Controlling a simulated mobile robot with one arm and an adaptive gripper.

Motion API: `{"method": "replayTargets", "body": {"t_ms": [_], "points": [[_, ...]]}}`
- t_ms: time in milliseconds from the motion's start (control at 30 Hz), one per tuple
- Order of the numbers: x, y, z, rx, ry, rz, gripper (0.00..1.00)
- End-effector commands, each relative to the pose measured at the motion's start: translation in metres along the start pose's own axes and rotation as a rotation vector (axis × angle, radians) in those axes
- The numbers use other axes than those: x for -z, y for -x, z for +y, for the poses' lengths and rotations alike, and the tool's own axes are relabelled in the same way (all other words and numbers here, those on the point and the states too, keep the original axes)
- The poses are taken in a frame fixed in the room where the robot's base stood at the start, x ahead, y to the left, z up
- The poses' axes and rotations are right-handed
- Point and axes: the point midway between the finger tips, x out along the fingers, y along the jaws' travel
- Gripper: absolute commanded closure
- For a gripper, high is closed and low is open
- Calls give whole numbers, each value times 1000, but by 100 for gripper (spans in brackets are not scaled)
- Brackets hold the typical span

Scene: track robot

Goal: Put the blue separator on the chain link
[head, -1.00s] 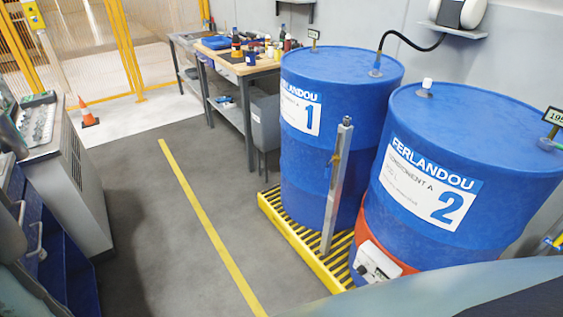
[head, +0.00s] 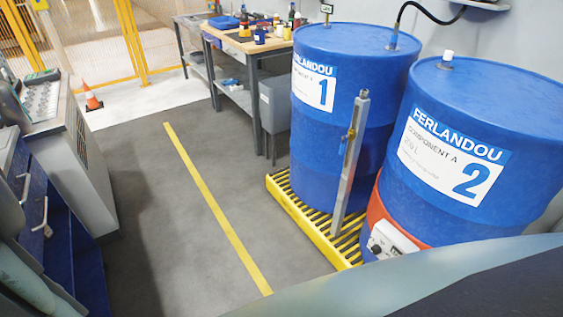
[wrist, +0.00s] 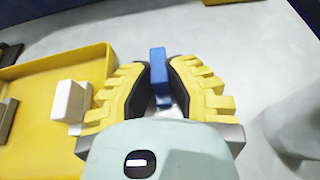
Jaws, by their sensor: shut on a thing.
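In the wrist view, my gripper (wrist: 159,82) has two yellow, ribbed fingers. They are shut on the blue separator (wrist: 157,63), a small upright block whose upper part sticks out past the fingertips. My gripper is not in the head view. I cannot make out the chain link in either view.
In the wrist view, a yellow tray (wrist: 62,51) lies left of my gripper, with a white block (wrist: 70,101) and a dark piece (wrist: 7,118) in it. The head view shows blue drums (head: 347,75) on a yellow grated pallet (head: 301,221), a workbench (head: 248,47) and clear floor (head: 150,190).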

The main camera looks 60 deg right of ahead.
Motion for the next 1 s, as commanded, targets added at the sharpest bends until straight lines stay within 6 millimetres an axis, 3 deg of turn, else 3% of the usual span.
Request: {"method": "replayTargets", "body": {"t_ms": [233, 267, 500, 833, 1000], "points": [[4, -1, 0, -1, -1, 1, 98], [3, -1, 0, 0, 0, 1, 80], [2, -1, -1, 2, 0, 1, 57], [-1, 2, -1, 3, 0, 0, 57], [1, 15, -1, 4, -3, 0, 57]]}}
